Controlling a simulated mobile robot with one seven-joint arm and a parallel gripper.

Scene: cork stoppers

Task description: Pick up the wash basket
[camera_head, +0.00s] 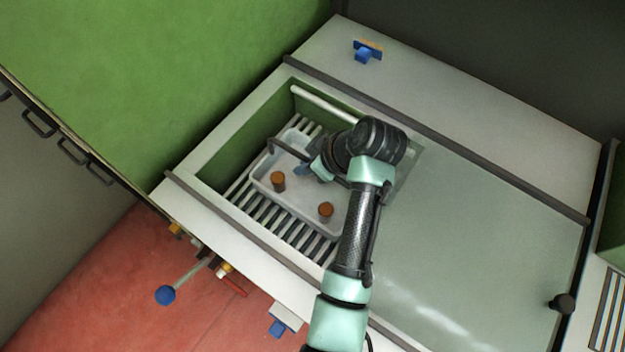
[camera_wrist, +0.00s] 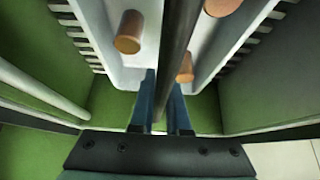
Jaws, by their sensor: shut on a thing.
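The wash basket (camera_head: 297,199) is a pale grey, rounded rectangular tray inside the open green-walled well, over a slatted rack. A dark handle bar (camera_head: 290,150) spans above it. Two brown cork stoppers (camera_head: 278,181) show in it in the head view; the wrist view shows three (camera_wrist: 129,32). My gripper (camera_head: 306,168) is over the basket's far side. In the wrist view its blue fingers (camera_wrist: 161,92) are shut on the dark handle bar (camera_wrist: 176,45), which runs between them. Whether the basket touches the rack is not clear.
The slatted rack (camera_head: 240,193) shows around the basket. A white rail (camera_head: 325,103) runs along the well's far wall. A glassy cover (camera_head: 470,250) spans the right side. A blue fitting (camera_head: 366,52) sits on the far ledge, and a blue-knobbed lever (camera_head: 166,295) sticks out in front.

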